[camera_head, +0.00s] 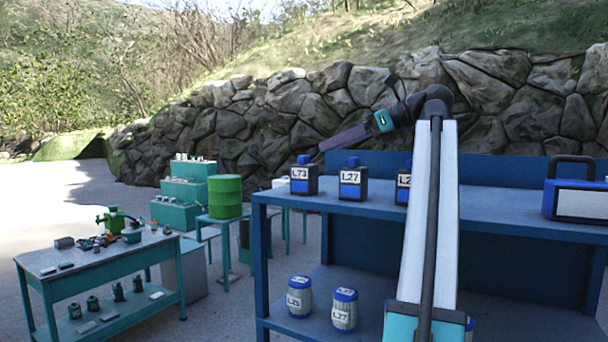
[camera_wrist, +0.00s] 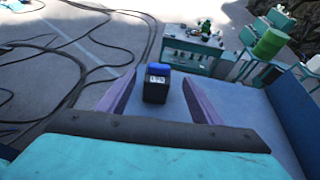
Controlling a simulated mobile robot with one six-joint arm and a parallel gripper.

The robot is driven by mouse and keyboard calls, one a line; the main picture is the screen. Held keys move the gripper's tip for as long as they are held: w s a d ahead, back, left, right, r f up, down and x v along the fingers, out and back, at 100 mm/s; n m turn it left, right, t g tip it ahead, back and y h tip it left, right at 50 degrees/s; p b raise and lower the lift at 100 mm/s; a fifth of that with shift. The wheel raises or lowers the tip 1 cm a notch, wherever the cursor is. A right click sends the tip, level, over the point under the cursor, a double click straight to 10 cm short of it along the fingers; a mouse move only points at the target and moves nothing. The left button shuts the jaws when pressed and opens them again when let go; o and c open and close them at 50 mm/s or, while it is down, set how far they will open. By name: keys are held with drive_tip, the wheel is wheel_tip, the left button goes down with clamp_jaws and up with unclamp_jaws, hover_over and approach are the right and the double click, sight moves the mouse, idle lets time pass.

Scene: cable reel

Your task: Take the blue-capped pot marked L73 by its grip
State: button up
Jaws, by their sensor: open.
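The pot marked L73 (camera_head: 304,181) is a dark, squarish pot with a blue cap and a small blue grip on top. It stands upright at the left end of the blue bench's top. In the wrist view a blue-capped dark pot (camera_wrist: 156,88) at the bench end shows between my fingers; its label is too small to read surely, but its place fits L73. My gripper (camera_head: 322,147) is open and empty, with long purple fingers. In the head view it is above and slightly right of L73, pointing left and down, apart from it.
A similar pot marked L27 (camera_head: 352,184) stands just right of L73. A third pot (camera_head: 402,186) is partly hidden by my arm. Jars marked L25 (camera_head: 299,298) and L27 (camera_head: 344,311) stand on the lower shelf. A blue-and-white case (camera_head: 580,203) sits at the right.

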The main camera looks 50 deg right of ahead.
sight(313, 165)
drive_tip(key=shift+x, duration=0.9)
drive_tip(key=shift+w+a+p, duration=0.1)
drive_tip(key=shift+p, duration=0.2)
drive_tip(key=shift+p+x, duration=1.5)
drive_tip(key=shift+x, duration=1.05)
clamp_jaws()
